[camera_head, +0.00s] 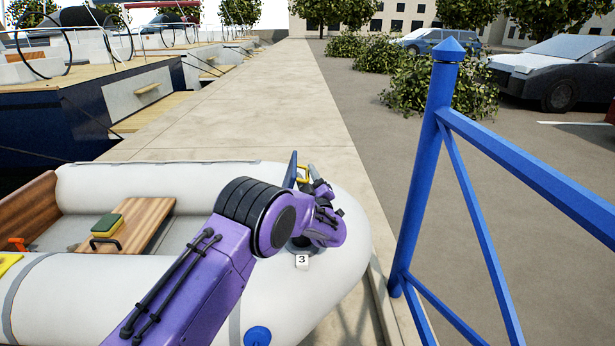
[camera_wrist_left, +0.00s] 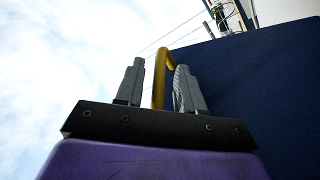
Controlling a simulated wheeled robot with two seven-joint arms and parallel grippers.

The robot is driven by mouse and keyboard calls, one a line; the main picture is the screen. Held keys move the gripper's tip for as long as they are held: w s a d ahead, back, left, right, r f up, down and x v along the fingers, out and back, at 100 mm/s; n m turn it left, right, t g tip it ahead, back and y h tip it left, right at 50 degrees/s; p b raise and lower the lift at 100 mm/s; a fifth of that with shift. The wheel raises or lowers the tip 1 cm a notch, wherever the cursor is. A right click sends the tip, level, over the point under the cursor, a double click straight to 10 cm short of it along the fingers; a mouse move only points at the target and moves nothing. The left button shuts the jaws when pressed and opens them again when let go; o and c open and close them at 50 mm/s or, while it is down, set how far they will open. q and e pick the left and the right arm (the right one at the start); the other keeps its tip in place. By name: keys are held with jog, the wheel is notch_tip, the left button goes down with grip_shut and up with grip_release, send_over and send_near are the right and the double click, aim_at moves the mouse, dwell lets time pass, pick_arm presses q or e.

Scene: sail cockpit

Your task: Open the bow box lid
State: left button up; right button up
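The blue lid (camera_head: 291,170) stands steeply raised at the dinghy's bow, seen nearly edge-on in the head view. It fills the right of the left wrist view as a dark blue panel (camera_wrist_left: 265,90). Its yellow handle (camera_head: 303,173) is on the side toward my left gripper (camera_head: 314,178). In the left wrist view the handle (camera_wrist_left: 159,80) stands between the two fingers of my left gripper (camera_wrist_left: 160,85), with narrow gaps showing on both sides. The fingers are apart and point upward. My purple arm hides most of the box below. My right gripper is out of view.
The grey inflatable dinghy (camera_head: 150,185) holds a wooden seat (camera_head: 150,218) with a green and yellow sponge-like block (camera_head: 107,224). A number 3 tag (camera_head: 302,261) sits near the bow. A blue railing (camera_head: 425,170) stands at right. The concrete quay (camera_head: 250,100) is clear.

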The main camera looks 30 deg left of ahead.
pick_arm(q)
grip_shut()
jog(key=shift+s+a+r+n+g+p, duration=0.3)
jog(key=shift+s+a+r+n+p, duration=0.15)
jog(key=shift+a+n, duration=0.25)
jog(key=shift+s+a+r+n+g+p, duration=0.35)
jog(key=shift+a+r+n, duration=0.15)
jog(key=shift+a+n, duration=0.15)
jog(key=shift+s+a+y, duration=0.15)
jog(key=shift+a+y, duration=0.05)
jog(key=shift+y, duration=0.1)
grip_release()
jog(key=v, duration=1)
jog(key=shift+s+d+b, duration=0.2)
jog(key=shift+d+b, duration=0.05)
jog(key=shift+b, duration=0.15)
